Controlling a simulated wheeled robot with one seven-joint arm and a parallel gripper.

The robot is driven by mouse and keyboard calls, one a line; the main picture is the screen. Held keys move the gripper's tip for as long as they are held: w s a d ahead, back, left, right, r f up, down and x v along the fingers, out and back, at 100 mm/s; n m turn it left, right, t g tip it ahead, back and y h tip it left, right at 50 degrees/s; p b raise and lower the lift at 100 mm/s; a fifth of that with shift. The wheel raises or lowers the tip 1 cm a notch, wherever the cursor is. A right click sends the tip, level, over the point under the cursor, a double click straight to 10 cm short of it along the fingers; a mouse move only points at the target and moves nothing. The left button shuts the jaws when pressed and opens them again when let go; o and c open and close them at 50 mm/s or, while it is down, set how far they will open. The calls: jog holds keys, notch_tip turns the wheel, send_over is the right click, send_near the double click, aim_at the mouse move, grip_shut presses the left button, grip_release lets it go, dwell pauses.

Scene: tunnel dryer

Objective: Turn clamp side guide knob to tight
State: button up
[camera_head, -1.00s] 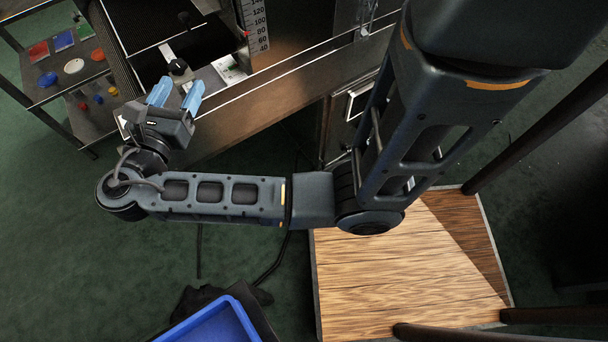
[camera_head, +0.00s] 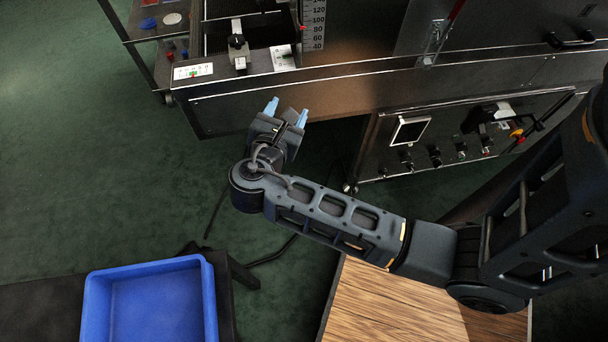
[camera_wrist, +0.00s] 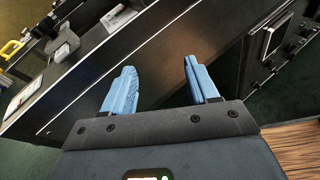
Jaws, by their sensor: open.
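The side guide knob (camera_head: 237,42) is a small dark knob on a grey bracket at the conveyor's near end, at upper left of the head view. In the wrist view a grey knob-like part (camera_wrist: 66,40) shows at upper left, probably the same one. My gripper (camera_head: 287,108) has blue fingers and is open and empty. It is apart from the knob, below and to the right of it in the head view, in front of the dryer's metal side. In the wrist view the gripper (camera_wrist: 158,85) points at the plain side panel. I cannot make out the knob's setting.
A label plate (camera_head: 193,72) and a height scale (camera_head: 314,25) flank the knob. The control panel (camera_head: 465,135) with a screen and knobs is at right. A blue bin (camera_head: 150,300) stands at lower left, and a wooden platform (camera_head: 400,305) at the bottom. Green floor is clear at left.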

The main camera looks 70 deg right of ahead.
jog(key=s+a+f+m+t+y, duration=0.2)
jog(key=s+a+f+t+y, duration=0.3)
jog(key=a, duration=0.4)
jog(key=shift+s+a+f+m+t+y, duration=0.3)
jog(key=shift+s+a+f+t+y, duration=0.15)
jog(key=shift+f+y, duration=0.65)
jog(key=shift+o, duration=0.4)
jog(key=shift+d+r, duration=0.1)
jog(key=shift+r, duration=0.05)
